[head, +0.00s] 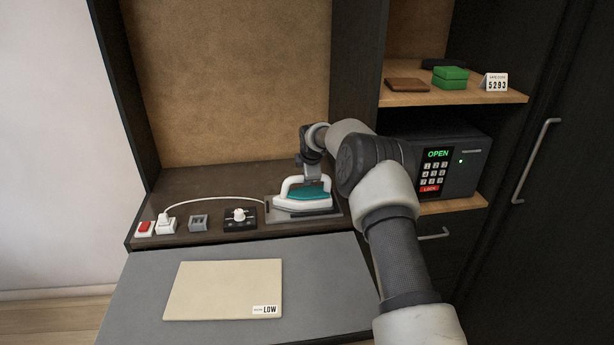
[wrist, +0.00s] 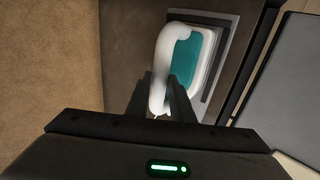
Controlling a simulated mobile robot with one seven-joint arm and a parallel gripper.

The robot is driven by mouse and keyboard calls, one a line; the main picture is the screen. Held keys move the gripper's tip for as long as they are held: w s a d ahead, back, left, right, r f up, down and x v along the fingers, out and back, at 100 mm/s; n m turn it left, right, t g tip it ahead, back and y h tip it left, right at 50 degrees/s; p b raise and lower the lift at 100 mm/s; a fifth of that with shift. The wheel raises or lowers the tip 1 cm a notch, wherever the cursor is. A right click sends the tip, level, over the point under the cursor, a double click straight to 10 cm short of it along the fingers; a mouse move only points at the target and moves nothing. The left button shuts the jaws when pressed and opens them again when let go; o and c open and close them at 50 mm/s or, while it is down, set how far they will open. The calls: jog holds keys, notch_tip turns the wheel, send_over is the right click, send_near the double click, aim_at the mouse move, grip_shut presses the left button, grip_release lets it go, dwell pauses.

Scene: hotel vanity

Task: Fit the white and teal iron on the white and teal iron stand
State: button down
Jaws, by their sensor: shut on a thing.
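The white and teal iron (head: 308,198) is at the right end of the dark shelf in the head view, over a grey metal stand plate (head: 274,213). My gripper (head: 313,178) is above it, shut on its white handle. In the wrist view the iron (wrist: 188,60) shows with its handle between my gripper's fingers (wrist: 164,98), and the stand's grey rim (wrist: 226,60) lies around its edge. The iron looks level and over the stand. I cannot tell whether its sole touches the plate.
A white cord runs to a plug and socket (head: 166,222) on the left, beside a red switch (head: 145,228). A dial box (head: 240,217) stands just left of the stand. A safe (head: 450,160) is on the right. A grey board in front bears a beige cloth (head: 223,290) labelled LOW.

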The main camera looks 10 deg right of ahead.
jog(key=shift+f, duration=0.15)
dwell(0.6)
jog(key=c, duration=1.5)
grip_release()
jog(key=shift+s+f, duration=0.1)
jog(key=shift+f, duration=0.2)
jog(key=s+r+m, duration=0.4)
jog(key=s+r, duration=1.5)
jog(key=r, duration=0.4)
jog(key=s+r+m+h+p, duration=0.1)
jog(key=s+r+m, duration=0.25)
jog(key=s, duration=0.95)
jog(key=s+r+m, duration=0.3)
jog(key=s+m, duration=0.2)
jog(key=s, duration=0.7)
jog(key=s+f+m, duration=0.1)
jog(key=s, duration=0.3)
jog(key=s+f+m, duration=0.1)
jog(key=s+m, duration=0.1)
jog(key=s, duration=0.2)
jog(key=s+f+m+g+y, duration=0.1)
jog(key=s+f+m, duration=0.1)
jog(key=s, duration=0.2)
jog(key=shift+m+p, duration=0.25)
jog(key=shift+p, duration=0.05)
